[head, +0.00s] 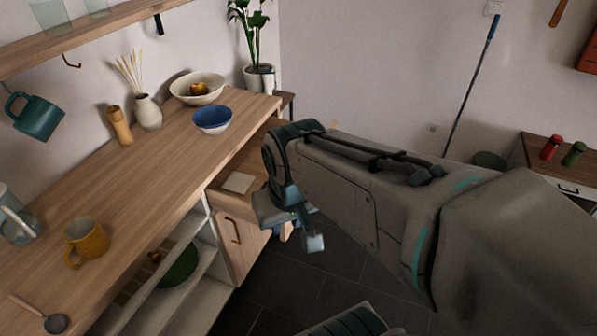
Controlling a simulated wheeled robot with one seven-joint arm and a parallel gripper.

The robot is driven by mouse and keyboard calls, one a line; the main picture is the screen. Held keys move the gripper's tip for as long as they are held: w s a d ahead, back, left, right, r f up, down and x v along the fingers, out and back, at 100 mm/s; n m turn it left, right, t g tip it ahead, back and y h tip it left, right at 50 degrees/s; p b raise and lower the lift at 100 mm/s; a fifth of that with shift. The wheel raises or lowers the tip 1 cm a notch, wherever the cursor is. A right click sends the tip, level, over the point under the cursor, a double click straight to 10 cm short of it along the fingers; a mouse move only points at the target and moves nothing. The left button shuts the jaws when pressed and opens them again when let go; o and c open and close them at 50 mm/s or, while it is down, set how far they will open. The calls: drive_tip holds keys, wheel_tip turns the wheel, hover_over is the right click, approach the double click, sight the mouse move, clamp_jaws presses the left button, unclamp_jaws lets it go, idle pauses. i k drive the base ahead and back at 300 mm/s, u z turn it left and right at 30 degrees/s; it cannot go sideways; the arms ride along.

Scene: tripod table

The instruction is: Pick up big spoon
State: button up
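A spoon (55,323) with a dark round bowl and a thin light handle lies on the wooden counter at the lower left of the head view, close to the picture's bottom edge. It is the only spoon I can make out. My gripper (299,238) is near the middle of the view, past the counter's right edge and beside the drawer unit, pointing downward. It is far to the right of the spoon and apart from it. My wrist hides part of the fingers, so their opening is unclear. I see nothing held.
The wooden counter (150,190) bears a yellow mug (87,240), a glass pitcher (17,222), a blue bowl (212,120), a cream bowl (182,90) and a vase (148,113). A teal mug (36,117) hangs beneath the upper shelf (95,34). The counter's middle is clear.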

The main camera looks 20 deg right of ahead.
sight(56, 323)
drive_tip(key=z, duration=0.65)
drive_tip(key=i, duration=0.45)
drive_tip(key=u, duration=4.2)
drive_tip(key=i, duration=0.9)
